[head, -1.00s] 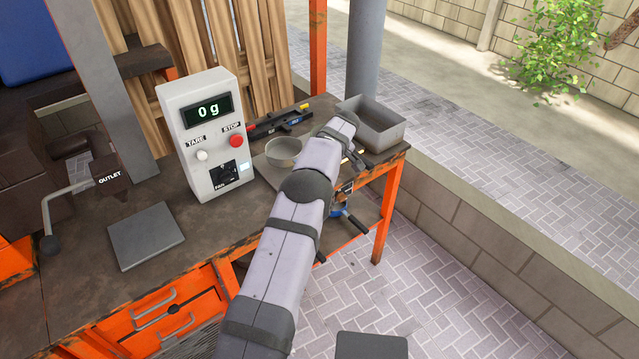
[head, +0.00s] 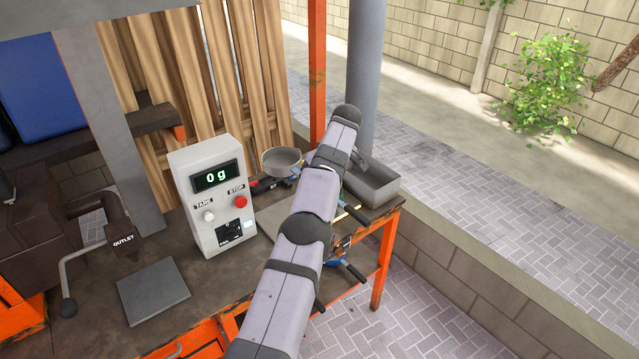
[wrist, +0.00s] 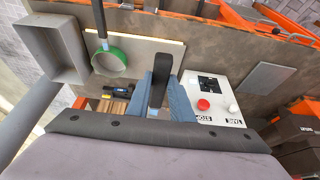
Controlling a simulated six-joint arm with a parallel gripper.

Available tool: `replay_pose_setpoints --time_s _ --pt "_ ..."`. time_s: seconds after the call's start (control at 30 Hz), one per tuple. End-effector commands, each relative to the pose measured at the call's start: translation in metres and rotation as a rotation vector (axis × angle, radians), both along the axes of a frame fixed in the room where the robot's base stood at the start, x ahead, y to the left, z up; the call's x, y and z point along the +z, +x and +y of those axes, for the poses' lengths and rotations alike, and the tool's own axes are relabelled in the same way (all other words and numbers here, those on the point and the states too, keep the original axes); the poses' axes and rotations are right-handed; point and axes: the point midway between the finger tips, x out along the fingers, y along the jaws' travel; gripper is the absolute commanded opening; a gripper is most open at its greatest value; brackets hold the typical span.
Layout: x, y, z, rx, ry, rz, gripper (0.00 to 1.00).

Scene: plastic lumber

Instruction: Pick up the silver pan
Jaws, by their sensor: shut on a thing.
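The silver pan (head: 281,161) is a round, shallow grey bowl. In the head view it is raised above the bench, just right of the scale's display box, with its handle side towards my arm. My arm covers the handle end and my gripper there. In the wrist view my gripper (wrist: 160,90) has its bluish fingers shut on a dark bar, which fits the pan's handle. I cannot make out the pan's bowl in the wrist view.
A grey open box (head: 373,184) stands at the bench's right end. The scale box (head: 213,199) reads 0 g; a flat grey plate (head: 152,291) lies in front. A green-rimmed round thing (wrist: 109,62) is on a light board. Wooden slats (head: 232,85) stand behind.

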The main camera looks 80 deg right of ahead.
Motion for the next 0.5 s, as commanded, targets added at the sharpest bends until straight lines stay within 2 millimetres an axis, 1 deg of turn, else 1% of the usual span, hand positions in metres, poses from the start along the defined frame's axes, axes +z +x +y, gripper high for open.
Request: replay_pose_setpoints --time_s 0.03,0.13,0.3,0.5 --pt "0.014 0.000 -0.001 0.000 -0.003 -0.001 0.00" --pt "0.023 0.000 -0.001 0.000 -0.003 -0.001 0.00" --pt "0.033 0.000 -0.001 0.001 -0.003 -0.001 0.00" --pt "0.037 0.000 -0.001 0.001 -0.003 -0.001 0.00"
